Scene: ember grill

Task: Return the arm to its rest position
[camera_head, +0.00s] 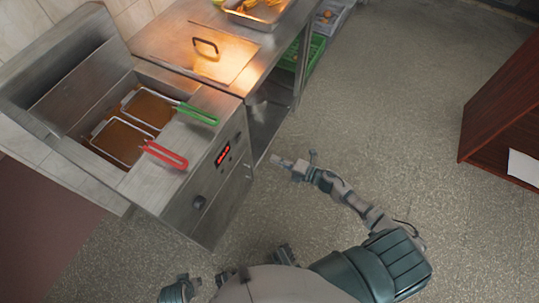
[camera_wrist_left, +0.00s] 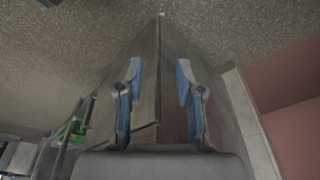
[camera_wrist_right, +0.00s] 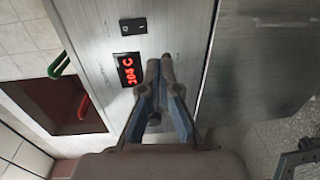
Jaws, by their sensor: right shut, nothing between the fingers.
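My right arm (camera_head: 350,200) reaches out over the floor to the right of the fryer. Its gripper (camera_head: 277,160) is near the fryer's front right corner in the head view. In the right wrist view the right gripper (camera_wrist_right: 160,65) is shut and empty, with its fingertips together in front of the steel panel. I cannot tell whether it touches the panel. My left gripper (camera_wrist_left: 160,85) is open and empty in the left wrist view, with a steel cabinet corner beyond it. In the head view I cannot make out the left gripper's fingers.
The steel fryer (camera_head: 175,215) holds two baskets with a red handle (camera_head: 165,155) and a green handle (camera_head: 198,114). Its red display (camera_wrist_right: 131,69) shows digits. A steel counter (camera_head: 165,45) carries a tray (camera_head: 262,14). A reddish wooden cabinet (camera_head: 505,110) stands right. Floor between is clear.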

